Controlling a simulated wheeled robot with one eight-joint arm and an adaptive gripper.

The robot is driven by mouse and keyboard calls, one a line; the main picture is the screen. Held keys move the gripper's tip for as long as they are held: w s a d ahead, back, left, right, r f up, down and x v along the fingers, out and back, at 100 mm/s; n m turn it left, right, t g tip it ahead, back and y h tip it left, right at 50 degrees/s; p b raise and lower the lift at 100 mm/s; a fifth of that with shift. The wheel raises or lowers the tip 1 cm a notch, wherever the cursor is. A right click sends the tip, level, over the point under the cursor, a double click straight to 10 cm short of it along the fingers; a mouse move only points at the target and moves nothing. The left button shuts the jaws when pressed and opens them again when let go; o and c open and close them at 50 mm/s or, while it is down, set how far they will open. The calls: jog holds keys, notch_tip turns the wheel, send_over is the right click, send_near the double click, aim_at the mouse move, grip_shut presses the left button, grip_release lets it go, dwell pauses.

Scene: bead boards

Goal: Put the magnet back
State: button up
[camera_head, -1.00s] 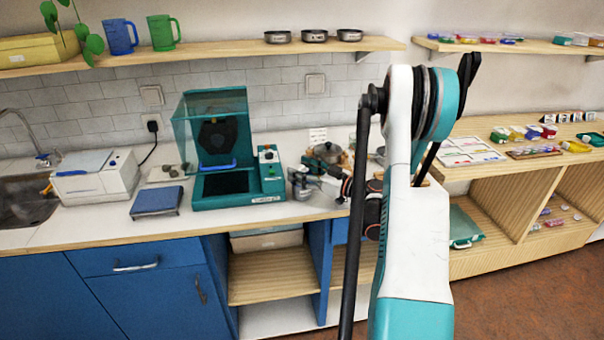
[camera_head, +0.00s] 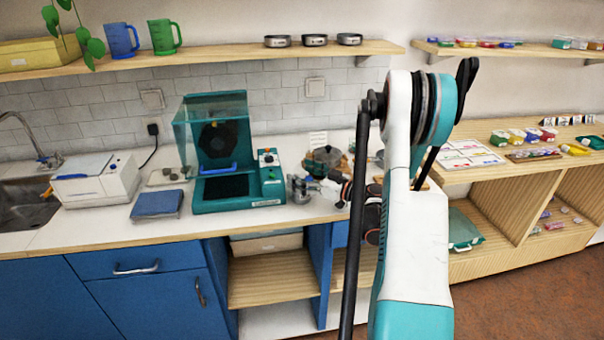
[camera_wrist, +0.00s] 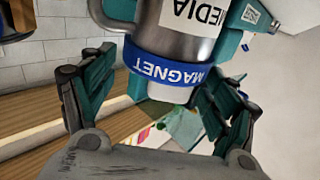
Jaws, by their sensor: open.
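In the wrist view, a blue band marked MAGNET (camera_wrist: 178,70) sits around a metal vessel (camera_wrist: 188,45) whose white label reads MEDIA. The lettering on the band appears upside down. A white end (camera_wrist: 172,90) shows below the band. My gripper (camera_wrist: 160,104) is open, with one finger on each side of the banded end; I see no clear contact. In the head view, the metal vessel (camera_head: 299,190) stands on the counter right of the teal machine, and my gripper (camera_head: 328,190) is beside it, small and partly hidden by my arm.
The teal machine (camera_head: 238,203) with a raised clear lid stands close on the left. A pot (camera_head: 323,160) is just behind my gripper. A blue-topped scale (camera_head: 157,203) lies further left. A wooden shelf (camera_head: 225,58) runs above the counter.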

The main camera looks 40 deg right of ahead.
jog(key=shift+o, duration=0.2)
jog(key=p+v, duration=0.1)
jog(key=v, duration=1.2)
jog(key=shift+s+a+r, duration=0.25)
jog(key=shift+r, duration=0.15)
jog(key=shift+o, duration=0.4)
jog(key=shift+s+r, duration=0.1)
notch_tip(320, 180, up, 4)
jog(key=w+g+p, duration=0.1)
jog(key=g+p, duration=0.2)
jog(key=p, duration=0.1)
jog(key=shift+g+h, duration=0.6)
jog(key=shift+g, duration=0.1)
jog(key=b+x, duration=0.3)
jog(key=x, duration=1)
jog(key=shift+w+d+b, duration=0.1)
jog(key=shift+w+b, duration=0.3)
jog(key=shift+w, duration=0.05)
jog(key=c, duration=1.4)
jog(key=shift+r, duration=0.2)
